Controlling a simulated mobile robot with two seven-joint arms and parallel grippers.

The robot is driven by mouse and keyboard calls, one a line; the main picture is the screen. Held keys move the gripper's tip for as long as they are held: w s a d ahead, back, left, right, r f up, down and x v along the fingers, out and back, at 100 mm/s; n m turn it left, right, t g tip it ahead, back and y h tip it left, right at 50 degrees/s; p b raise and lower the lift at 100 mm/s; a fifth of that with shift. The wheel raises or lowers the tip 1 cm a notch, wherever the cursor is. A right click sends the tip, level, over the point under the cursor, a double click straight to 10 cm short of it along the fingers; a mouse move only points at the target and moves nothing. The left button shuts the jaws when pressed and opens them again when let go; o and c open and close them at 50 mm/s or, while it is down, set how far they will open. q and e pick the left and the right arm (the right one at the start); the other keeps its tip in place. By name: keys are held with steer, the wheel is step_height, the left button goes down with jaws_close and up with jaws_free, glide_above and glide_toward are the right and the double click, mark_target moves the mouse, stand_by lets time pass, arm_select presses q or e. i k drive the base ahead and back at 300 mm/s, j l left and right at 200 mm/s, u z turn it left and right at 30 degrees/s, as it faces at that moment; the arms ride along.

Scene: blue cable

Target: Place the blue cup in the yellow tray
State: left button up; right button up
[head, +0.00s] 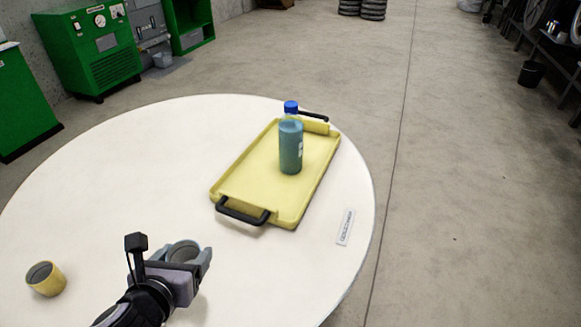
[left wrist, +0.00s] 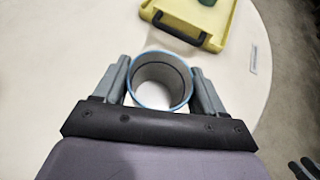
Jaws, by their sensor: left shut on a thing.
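The blue cup, grey inside with a blue rim, is between the fingers of my left gripper (head: 188,254). It shows from above in the left wrist view (left wrist: 162,72), open end towards the camera. My left gripper is shut on it, one finger on each side, over the near part of the white table. The yellow tray (head: 248,178) lies farther off and to the right, apart from the cup. It also shows at the top of the left wrist view (left wrist: 218,38). I cannot make out my right gripper clearly.
A blue bottle (head: 290,148) stands in the far half of the tray; the near half is bare. The tray has black end handles. A yellow cup (head: 46,279) stands at the left on the round table (head: 110,190). A small label (head: 346,227) lies right of the tray.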

mark_target(304, 146)
steer(key=l+u, duration=0.4)
steer(key=l, duration=0.9)
steer(key=i+l+u, duration=0.15)
steer(key=l, duration=0.25)
steer(key=i+l+u, duration=0.2)
steer(key=l, duration=0.2)
steer(key=l+u, duration=0.15)
steer(key=l, duration=0.25)
steer(key=i+l+u, duration=0.1)
steer(key=i+l, duration=0.15)
steer(key=i+l+u, duration=0.15)
steer(key=l, duration=0.25)
steer(key=i+l+u, duration=0.1)
steer(key=i+l, duration=0.4)
steer(key=i, duration=0.3)
